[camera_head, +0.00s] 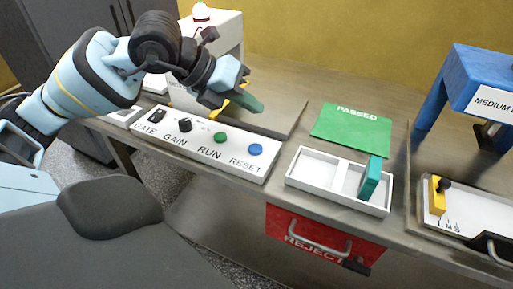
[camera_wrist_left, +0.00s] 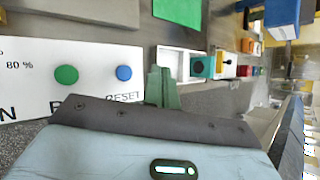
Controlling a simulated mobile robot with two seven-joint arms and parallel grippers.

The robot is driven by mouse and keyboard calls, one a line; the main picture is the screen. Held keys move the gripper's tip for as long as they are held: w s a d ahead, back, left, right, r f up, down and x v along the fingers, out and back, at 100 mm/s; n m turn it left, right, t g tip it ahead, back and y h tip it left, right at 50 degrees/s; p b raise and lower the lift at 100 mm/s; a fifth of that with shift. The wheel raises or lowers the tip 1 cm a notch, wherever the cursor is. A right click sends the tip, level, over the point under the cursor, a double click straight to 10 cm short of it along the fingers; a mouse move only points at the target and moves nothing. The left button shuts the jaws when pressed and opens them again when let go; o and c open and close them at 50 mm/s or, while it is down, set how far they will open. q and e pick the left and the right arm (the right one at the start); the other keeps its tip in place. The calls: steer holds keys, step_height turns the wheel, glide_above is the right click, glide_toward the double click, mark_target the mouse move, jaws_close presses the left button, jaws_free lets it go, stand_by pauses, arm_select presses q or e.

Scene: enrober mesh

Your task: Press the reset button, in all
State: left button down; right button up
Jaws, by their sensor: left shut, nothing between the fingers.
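The blue button (camera_head: 255,149) sits above the word RESET at the right end of a white control panel (camera_head: 190,145). It also shows in the left wrist view (camera_wrist_left: 124,73), uncovered. My left gripper (camera_head: 250,103) is shut and empty, with its green fingers above and behind the panel, apart from the blue button. In the left wrist view the closed fingers (camera_wrist_left: 163,88) appear to the right of the blue button. My right gripper is in neither view.
A green RUN button (camera_head: 220,137) and the GAIN and GATE controls are left of the blue button. A white two-part tray (camera_head: 318,166) holding a teal piece (camera_head: 370,178) stands to the right. A green PASSED mat (camera_head: 350,130) lies behind it. A red REJECT bin (camera_head: 322,240) is below.

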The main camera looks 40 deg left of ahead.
mark_target(250, 149)
arm_select(q)
step_height(250, 149, down, 7)
steer(key=b, duration=0.5)
steer(key=shift+f+b, duration=0.15)
steer(key=shift+b, duration=0.25)
steer(key=shift+f, duration=0.15)
stand_by(0.6)
stand_by(0.5)
steer(key=shift+f+b, duration=0.15)
steer(key=shift+b, duration=0.2)
steer(key=shift+f+b, duration=0.3)
